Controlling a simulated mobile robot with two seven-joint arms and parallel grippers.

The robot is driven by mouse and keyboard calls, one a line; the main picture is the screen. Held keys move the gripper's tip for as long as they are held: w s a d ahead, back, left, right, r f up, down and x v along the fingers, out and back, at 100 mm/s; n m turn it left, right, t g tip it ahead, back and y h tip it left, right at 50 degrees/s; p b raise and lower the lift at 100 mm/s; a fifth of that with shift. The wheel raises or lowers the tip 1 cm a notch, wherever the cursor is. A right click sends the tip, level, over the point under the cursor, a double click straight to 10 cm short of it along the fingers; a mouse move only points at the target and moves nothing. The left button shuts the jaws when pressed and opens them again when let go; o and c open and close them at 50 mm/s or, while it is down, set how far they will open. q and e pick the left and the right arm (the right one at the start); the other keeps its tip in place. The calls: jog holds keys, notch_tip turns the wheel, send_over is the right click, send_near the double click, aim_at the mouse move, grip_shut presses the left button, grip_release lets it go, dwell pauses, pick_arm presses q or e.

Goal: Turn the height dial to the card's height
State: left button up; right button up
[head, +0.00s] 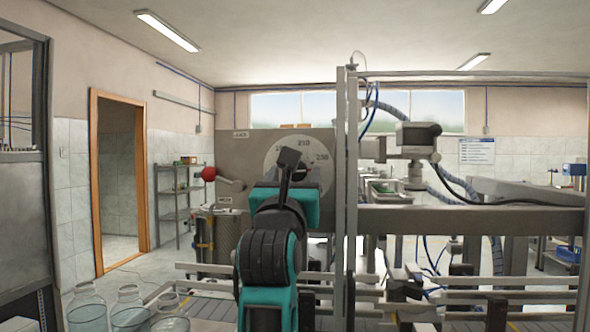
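The height dial (270,165) is a pale round face on a grey panel (235,155). The numbers 210 and 230 show at its top and right; another number at its left is partly covered. My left gripper (288,160), dark on a teal wrist, is in front of the dial and hides its middle and lower part. I cannot tell whether it touches a knob or whether its fingers are open. A small label (240,134) is at the panel's top left, too small to read. A blue-and-white notice (477,151) hangs on the back wall, also unreadable. My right gripper is not seen.
A red ball (208,173) on a lever sticks out left of the panel. A grey upright post (346,200) stands right of the dial, with machine rails beyond. Glass jars (129,308) stand at the lower left. A doorway (118,180) is farther back.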

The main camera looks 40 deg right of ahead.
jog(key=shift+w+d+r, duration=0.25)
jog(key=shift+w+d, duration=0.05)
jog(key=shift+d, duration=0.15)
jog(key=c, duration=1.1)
